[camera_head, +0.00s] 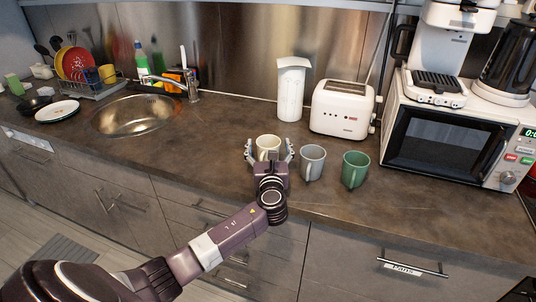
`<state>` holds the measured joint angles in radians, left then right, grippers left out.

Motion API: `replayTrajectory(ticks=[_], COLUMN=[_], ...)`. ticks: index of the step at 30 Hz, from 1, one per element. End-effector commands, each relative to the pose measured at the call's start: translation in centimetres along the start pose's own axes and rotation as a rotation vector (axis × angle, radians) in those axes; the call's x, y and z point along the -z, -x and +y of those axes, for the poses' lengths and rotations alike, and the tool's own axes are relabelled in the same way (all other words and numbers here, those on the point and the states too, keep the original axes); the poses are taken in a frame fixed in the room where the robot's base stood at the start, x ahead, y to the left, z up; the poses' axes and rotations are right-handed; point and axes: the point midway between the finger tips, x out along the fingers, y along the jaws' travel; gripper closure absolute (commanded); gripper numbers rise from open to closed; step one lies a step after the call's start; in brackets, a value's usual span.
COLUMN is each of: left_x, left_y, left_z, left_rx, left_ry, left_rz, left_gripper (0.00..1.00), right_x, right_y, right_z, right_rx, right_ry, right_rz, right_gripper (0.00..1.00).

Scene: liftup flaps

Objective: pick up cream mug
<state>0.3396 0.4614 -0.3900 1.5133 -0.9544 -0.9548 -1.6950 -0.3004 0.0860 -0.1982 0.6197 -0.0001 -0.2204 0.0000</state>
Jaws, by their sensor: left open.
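The cream mug (268,144) stands upright on the dark countertop, left of a grey mug (312,163) and a green mug (355,170). My left gripper (269,152) is at the cream mug, with its open fingers on the mug's left and right sides. The gripper body hides the lower part of the mug. I cannot tell whether the fingers touch it. The right finger is close to the grey mug. My right gripper is not in view.
A white toaster (342,108) and a white canister (291,90) stand behind the mugs. A microwave (447,142) is at the right, with a coffee machine (447,45) on it. The sink (136,115) is at the left. The countertop (215,145) between sink and mugs is clear.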

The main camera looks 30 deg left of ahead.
Motion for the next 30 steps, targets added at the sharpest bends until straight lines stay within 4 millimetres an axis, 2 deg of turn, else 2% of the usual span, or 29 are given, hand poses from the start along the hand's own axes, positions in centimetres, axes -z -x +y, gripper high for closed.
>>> replayTrajectory(ticks=[6,20,30], left_x=[0.0,0.0,-0.6], left_y=[0.0,0.0,0.0], left_z=[0.0,0.0,0.0], left_rx=[0.000,0.000,0.000], left_ry=[0.000,0.000,0.001], left_rz=[0.000,0.000,-0.004], left_gripper=[0.24,0.75,0.77], right_x=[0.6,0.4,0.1], right_y=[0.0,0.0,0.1], right_z=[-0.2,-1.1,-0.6], right_rx=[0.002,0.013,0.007], right_ry=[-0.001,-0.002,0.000], right_rz=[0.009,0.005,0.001], right_gripper=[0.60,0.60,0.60])
